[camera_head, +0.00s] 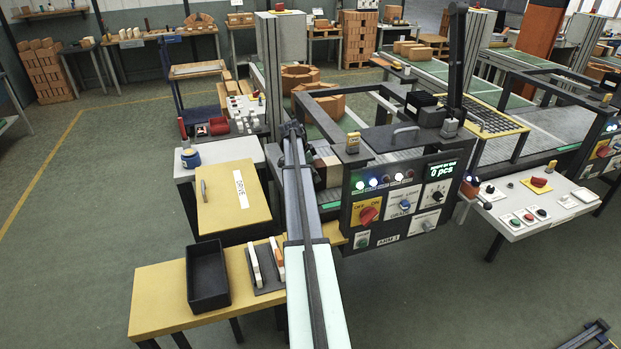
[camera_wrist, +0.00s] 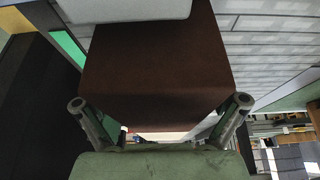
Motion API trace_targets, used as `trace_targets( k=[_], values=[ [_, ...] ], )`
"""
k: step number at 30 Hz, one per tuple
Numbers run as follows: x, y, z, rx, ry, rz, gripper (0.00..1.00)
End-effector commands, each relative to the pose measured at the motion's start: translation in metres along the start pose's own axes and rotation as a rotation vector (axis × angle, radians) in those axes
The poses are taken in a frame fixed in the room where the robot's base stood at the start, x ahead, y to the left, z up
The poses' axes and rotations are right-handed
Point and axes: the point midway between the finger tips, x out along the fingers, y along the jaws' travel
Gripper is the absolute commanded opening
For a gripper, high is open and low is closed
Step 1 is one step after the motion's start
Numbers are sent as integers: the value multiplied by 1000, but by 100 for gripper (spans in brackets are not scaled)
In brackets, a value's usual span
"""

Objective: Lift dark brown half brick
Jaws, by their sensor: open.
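The dark brown half brick (camera_wrist: 155,68) fills the upper middle of the wrist view, close to the camera. My gripper (camera_wrist: 161,104) is open, with one finger near the brick's lower left side and the other near its lower right side. I cannot tell whether either finger touches the brick. A pale grey piece (camera_wrist: 125,10) covers the top of the brick in this view. In the head view, my gripper (camera_head: 308,174) is small and dark, beside the left end of the conveyor, and my arm partly hides it. The dark brown brick is not clear there.
The control panel (camera_head: 403,202) stands close to the right of my gripper. A yellow-topped table (camera_head: 232,200) stands to the left. A black tray (camera_head: 208,276) sits on the front bench (camera_head: 160,290). Orange bricks (camera_head: 322,103) lie on the conveyor behind.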

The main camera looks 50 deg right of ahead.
Motion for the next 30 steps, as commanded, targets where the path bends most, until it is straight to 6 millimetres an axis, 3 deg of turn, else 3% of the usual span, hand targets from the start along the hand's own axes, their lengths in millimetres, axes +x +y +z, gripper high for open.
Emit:
trace_targets(
  k=[14,17,22,30],
  values=[
    [2,0,1,0,0,0,96],
    [2,0,1,0,0,0,68],
    [2,0,1,0,0,1,8],
    [3,0,1,0,0,1,6]
  ],
)
